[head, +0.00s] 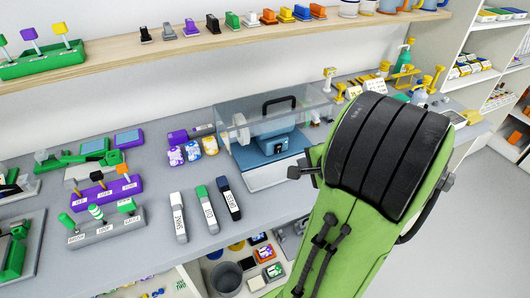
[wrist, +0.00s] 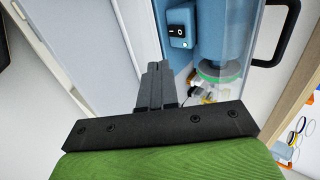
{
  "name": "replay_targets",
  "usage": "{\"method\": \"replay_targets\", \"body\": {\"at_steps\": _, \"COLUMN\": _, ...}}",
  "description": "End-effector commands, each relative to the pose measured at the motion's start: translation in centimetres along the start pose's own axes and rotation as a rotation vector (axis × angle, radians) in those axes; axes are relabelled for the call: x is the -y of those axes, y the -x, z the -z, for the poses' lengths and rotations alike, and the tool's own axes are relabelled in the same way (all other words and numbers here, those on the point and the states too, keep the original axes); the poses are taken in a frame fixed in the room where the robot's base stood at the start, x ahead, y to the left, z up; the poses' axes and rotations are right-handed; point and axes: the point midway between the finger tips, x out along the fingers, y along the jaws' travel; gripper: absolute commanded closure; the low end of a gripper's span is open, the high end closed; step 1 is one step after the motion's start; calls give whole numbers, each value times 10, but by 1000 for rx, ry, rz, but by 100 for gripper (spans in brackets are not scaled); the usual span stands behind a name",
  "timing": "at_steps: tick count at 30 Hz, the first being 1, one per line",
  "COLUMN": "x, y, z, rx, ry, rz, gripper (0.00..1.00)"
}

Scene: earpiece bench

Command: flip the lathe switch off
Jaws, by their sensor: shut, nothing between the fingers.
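The lathe (head: 262,148) is a blue machine under a clear cover with a black handle, on the bench in the head view. Part of its blue body (wrist: 211,35) shows in the wrist view. Its switch box (wrist: 181,26) is a small blue block with a black and white face, at the top of the wrist view. I cannot tell the switch's position. My gripper (wrist: 156,72) is shut and empty, its grey fingers pointing toward the lathe, below and left of the switch box and apart from it in the picture. In the head view my green arm hides the gripper.
The clear cover's black handle (wrist: 287,34) is at the right of the wrist view. Three labelled sticks, including a green-topped one (head: 206,209), lie left of the lathe. A wooden shelf (head: 120,66) runs above the bench.

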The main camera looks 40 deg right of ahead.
Motion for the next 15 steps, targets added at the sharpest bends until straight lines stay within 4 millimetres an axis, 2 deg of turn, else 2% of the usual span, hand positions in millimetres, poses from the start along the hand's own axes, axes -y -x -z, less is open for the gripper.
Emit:
{"method": "replay_targets", "body": {"at_steps": 8, "x": 0, "y": -3, "z": -1, "rx": 3, "ry": 6, "rz": -2, "gripper": 100}}
{"method": "replay_targets", "body": {"at_steps": 11, "x": 0, "y": -16, "z": -2, "rx": 6, "ry": 9, "rz": -3, "gripper": 100}}
{"method": "replay_targets", "body": {"at_steps": 15, "x": -1, "y": -47, "z": -2, "rx": 8, "ry": 10, "rz": -4, "gripper": 100}}
